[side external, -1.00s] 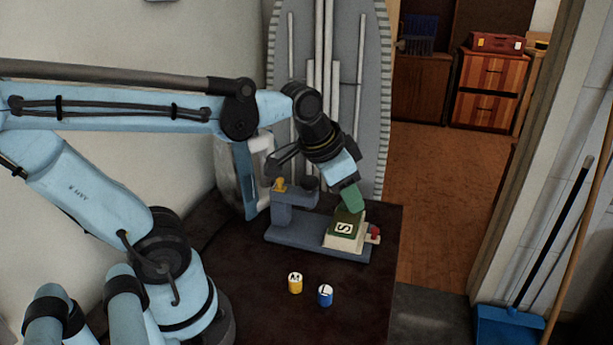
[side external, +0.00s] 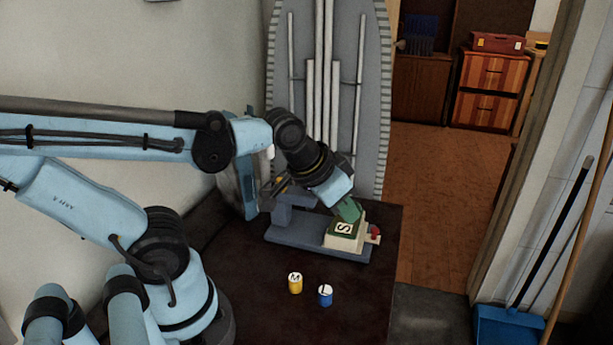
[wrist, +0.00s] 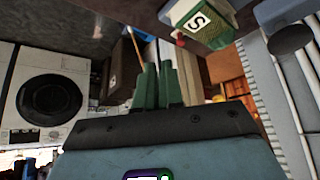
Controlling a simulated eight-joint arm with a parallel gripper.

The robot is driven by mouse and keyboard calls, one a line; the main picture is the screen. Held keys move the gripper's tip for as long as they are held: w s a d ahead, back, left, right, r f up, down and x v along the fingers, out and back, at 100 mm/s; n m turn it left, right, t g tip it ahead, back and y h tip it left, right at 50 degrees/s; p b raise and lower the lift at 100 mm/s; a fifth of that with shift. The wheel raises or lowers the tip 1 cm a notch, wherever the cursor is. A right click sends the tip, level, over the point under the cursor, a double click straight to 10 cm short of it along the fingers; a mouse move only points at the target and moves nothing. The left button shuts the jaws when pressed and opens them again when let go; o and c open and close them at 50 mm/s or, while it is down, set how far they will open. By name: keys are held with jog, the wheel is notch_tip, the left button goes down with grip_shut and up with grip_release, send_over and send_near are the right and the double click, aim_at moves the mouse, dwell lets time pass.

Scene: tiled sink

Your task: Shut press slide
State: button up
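The blue-grey press (side external: 290,238) stands on the dark table, with an upright column at its left end. Its slide (side external: 345,240), a cream block with a green top and an "S" label, sits toward the right end of the base. The slide also shows at the top of the wrist view (wrist: 203,22). My gripper (side external: 348,211) is just above and behind the slide in the side view; I cannot tell whether it touches. In the wrist view its green fingers (wrist: 158,72) are close together with nothing seen between them. My wrist hides part of the column.
A red knob (side external: 375,232) is at the press's right end. A yellow "M" cylinder (side external: 295,284) and a blue "L" cylinder (side external: 325,296) stand on the table (side external: 260,300) in front. An ironing board (side external: 375,100) leans behind. The table's right edge is close to the press.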

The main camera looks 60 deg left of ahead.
jog(key=w, duration=0.1)
jog(key=w+r+n+g+y, duration=0.1)
jog(key=w, duration=0.1)
jog(key=w+r+n+g, duration=0.1)
jog(key=w, duration=0.1)
jog(key=shift+w+d+r, duration=0.1)
jog(key=shift+d+r, duration=0.1)
jog(key=shift+d, duration=0.2)
grip_shut()
jog(key=w+d+f+n+g+y, duration=0.3)
jog(key=w+n, duration=0.1)
jog(key=w, duration=0.2)
jog(key=w+d+f+n+g+y, duration=0.2)
jog(key=w+d+n+y, duration=0.15)
jog(key=w, duration=0.25)
jog(key=shift+n, duration=0.25)
jog(key=s+a+f, duration=0.1)
jog(key=a+f, duration=0.1)
jog(key=s+a+f, duration=0.1)
jog(key=a+f, duration=0.2)
jog(key=s+a+f, duration=0.1)
jog(key=a+f, duration=0.2)
jog(key=shift+s+a, duration=0.35)
jog(key=shift+s, duration=0.05)
jog(key=shift+g, duration=0.3)
jog(key=s+a, duration=0.6)
jog(key=shift+s+a, duration=0.35)
jog(key=shift+a, duration=0.05)
